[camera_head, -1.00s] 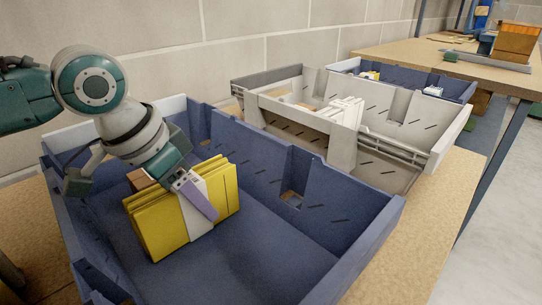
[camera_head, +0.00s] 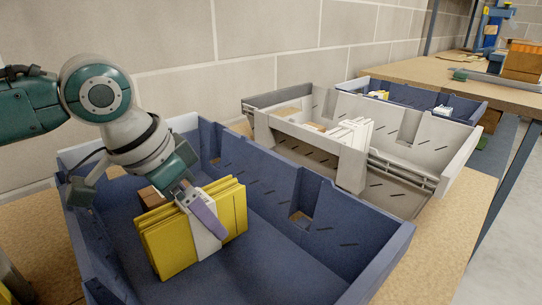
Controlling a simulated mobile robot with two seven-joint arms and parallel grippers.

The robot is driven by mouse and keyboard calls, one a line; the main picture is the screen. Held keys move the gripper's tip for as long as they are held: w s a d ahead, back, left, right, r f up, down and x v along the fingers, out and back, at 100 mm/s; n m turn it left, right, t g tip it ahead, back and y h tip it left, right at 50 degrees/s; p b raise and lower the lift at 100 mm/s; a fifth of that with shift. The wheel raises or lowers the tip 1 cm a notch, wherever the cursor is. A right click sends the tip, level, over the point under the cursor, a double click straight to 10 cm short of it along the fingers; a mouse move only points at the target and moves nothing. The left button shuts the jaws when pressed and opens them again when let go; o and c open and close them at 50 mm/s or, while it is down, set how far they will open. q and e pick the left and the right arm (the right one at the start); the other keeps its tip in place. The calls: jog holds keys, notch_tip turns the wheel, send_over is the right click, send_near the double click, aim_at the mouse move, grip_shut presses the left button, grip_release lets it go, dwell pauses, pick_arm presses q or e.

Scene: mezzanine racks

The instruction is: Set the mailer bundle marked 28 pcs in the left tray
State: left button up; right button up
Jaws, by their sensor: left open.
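A yellow mailer bundle (camera_head: 167,246) with a white band stands on edge in the near blue tray (camera_head: 262,262), toward its left end. No marking on it is legible, so I cannot read a count. My left gripper (camera_head: 207,218) is open at the bundle's top. One purple finger lies along the white band on the front side; the other finger is hidden. My right gripper is not in view.
A brown block (camera_head: 149,198) sits behind the bundle. A grey tray (camera_head: 398,200) with white bundles (camera_head: 347,133) and brown pieces stands beyond. A second blue tray (camera_head: 412,101) stands further back. The near tray's right part is free.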

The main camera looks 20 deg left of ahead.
pick_arm(q)
jog(key=p+v, duration=0.2)
jog(key=v, duration=0.8)
jog(key=shift+r, duration=0.25)
jog(key=shift+s+d+p, duration=0.25)
jog(key=shift+d+p, duration=0.1)
jog(key=shift+p, duration=0.2)
jog(key=s+d+r+p, duration=0.2)
jog(key=s+d+p, duration=0.6)
jog(key=d+p, duration=0.1)
jog(key=s+a+r+n+y+p, duration=0.1)
jog(key=s+r+n+p, duration=0.2)
jog(key=s+r+p, duration=0.35)
notch_tip(320, 180, up, 36)
jog(key=s+p, duration=0.1)
jog(key=p, duration=3.4)
jog(key=shift+s+a+f+g+y+p, duration=0.2)
jog(key=shift+s+a+g+y+p, duration=0.1)
jog(key=shift+s+a+p, duration=0.1)
